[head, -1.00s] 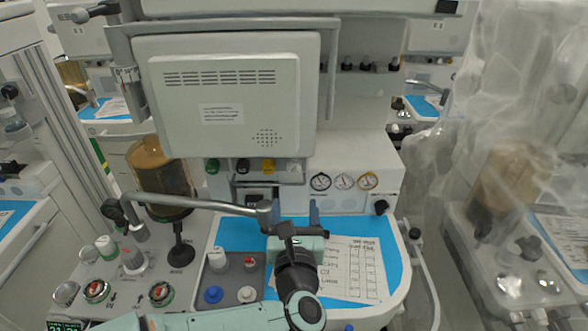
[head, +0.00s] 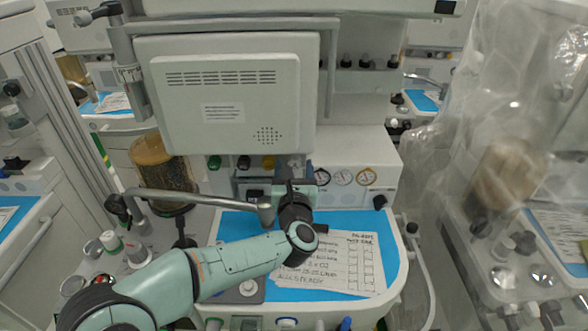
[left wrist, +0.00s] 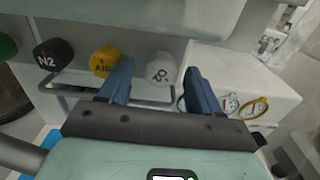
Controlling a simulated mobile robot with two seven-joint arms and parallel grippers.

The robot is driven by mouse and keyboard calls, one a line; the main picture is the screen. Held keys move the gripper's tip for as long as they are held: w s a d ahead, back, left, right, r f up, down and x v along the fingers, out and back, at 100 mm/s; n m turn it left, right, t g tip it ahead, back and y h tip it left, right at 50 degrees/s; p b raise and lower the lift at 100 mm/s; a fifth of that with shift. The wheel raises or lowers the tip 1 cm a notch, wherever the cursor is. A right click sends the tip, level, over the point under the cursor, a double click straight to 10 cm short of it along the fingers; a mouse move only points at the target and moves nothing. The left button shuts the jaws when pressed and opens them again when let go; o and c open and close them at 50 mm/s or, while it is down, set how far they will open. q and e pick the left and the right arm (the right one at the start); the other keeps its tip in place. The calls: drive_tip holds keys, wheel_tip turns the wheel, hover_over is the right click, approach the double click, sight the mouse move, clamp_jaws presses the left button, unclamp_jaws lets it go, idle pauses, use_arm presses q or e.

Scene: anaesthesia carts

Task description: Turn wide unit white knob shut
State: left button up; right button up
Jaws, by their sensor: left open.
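The white O2 knob (left wrist: 160,68) is at the right end of a row of knobs under the monitor of the wide unit (head: 365,155). In the left wrist view it lies between the two blue fingers of my left gripper (left wrist: 158,76), with a gap on each side. My left gripper (head: 300,176) is open in the head view, reaching up to the knob row and largely hiding the white knob. Whether the fingers reach past the knob's front face is hard to tell. My right gripper is not in view.
A yellow Air knob (left wrist: 105,60) is just left of the left finger, and a black N2O knob (left wrist: 52,55) is further left. A grey rail (left wrist: 75,83) runs below the knobs. Gauges (head: 343,177) sit to the right. The monitor (head: 225,90) overhangs the row.

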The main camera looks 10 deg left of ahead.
use_arm(q)
drive_tip(key=c, duration=1)
drive_tip(key=shift+c, duration=0.2)
